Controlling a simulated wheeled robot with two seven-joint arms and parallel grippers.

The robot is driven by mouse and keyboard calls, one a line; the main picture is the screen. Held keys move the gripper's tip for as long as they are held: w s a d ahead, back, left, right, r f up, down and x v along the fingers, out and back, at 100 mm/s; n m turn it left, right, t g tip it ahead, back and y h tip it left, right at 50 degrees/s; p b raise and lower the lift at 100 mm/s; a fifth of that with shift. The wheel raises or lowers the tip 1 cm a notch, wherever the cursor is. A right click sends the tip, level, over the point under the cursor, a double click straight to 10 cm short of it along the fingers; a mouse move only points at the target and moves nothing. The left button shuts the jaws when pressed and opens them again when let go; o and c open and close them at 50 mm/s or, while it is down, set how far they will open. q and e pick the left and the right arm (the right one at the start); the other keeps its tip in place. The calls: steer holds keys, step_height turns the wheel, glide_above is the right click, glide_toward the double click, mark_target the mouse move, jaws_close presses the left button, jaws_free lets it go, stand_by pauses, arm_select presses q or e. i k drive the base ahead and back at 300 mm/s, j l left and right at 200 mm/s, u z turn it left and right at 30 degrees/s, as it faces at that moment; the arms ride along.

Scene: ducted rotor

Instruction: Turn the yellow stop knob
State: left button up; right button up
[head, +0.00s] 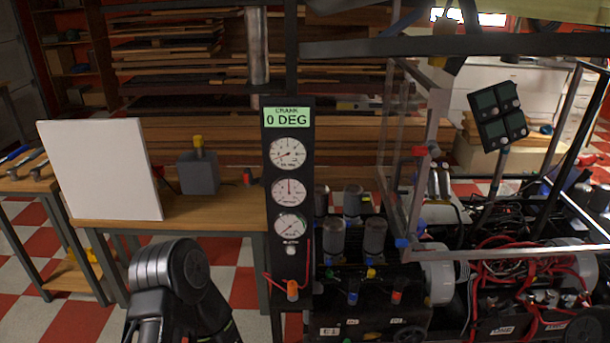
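I cannot tell for sure which yellow part is the stop knob. A small yellow piece (371,273) shows on the front of the machine, among blue, green and orange-red fittings. Another yellow piece (198,141) stands upright on top of a grey box (198,173) on the wooden bench. Part of one of my arms shows at the bottom, left of the middle, with a rounded black joint in front of the bench. Neither of my grippers is in view.
A black gauge panel (272,215) stands at the middle, its display reading "CRANK 0 DEG". The machine (375,318) with clear panels and red cables fills the right. A blank white board (100,170) stands on the wooden bench (215,212). Checkered floor shows below.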

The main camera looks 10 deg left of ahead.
mark_target(371, 273)
steer(key=i+j, duration=0.2)
steer(key=i, duration=0.35)
steer(key=i+j, duration=0.2)
steer(key=i, duration=0.4)
steer(key=j+z, duration=0.1)
steer(key=z, duration=1.5)
